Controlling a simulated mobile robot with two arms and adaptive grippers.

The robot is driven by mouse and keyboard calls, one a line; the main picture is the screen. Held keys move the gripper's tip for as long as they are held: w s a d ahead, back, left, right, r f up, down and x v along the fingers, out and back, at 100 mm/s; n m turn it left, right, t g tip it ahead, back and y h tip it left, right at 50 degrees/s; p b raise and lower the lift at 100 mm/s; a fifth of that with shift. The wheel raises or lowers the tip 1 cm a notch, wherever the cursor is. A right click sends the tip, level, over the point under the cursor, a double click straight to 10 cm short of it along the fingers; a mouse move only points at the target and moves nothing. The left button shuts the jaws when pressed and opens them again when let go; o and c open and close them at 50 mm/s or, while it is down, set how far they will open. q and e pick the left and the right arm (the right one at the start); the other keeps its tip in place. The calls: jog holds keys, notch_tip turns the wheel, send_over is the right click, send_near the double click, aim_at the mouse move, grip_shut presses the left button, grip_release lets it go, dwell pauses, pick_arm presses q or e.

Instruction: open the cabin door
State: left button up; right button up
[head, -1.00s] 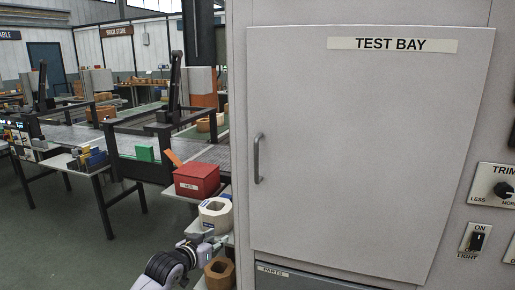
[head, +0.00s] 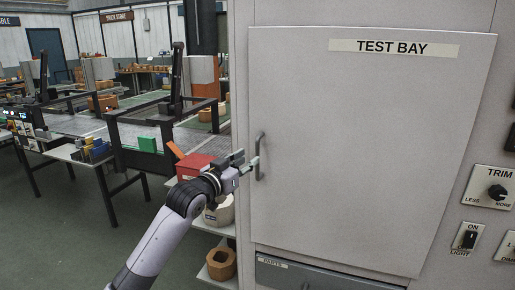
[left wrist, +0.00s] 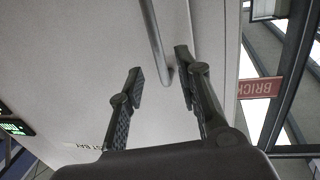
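The cabin door (head: 365,140) is a large pale grey panel with a "TEST BAY" label near its top, and it looks closed. Its grey vertical bar handle (head: 258,157) is at the door's left edge. My left gripper (head: 250,166) is just left of the handle, close to it. In the left wrist view, my left gripper (left wrist: 159,68) is open. The handle (left wrist: 153,35) shows between its fingertips there, with the bar's end near the right finger. I cannot tell whether they touch. My right gripper is not in view.
A red box (head: 190,164) and hollow blocks, one of them tan (head: 221,264), stand on shelves behind and below my left arm. A "PARTS" drawer (head: 310,274) is below the door. Switches and a TRIM knob (head: 497,192) are to its right. The floor at left is open.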

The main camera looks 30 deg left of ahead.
aim_at(257, 153)
pick_arm(q)
jog(key=w+p, duration=0.1)
jog(key=w, duration=0.5)
jog(key=shift+w+a, duration=0.1)
jog(key=shift+w, duration=0.2)
jog(key=shift+c, duration=0.5)
grip_shut()
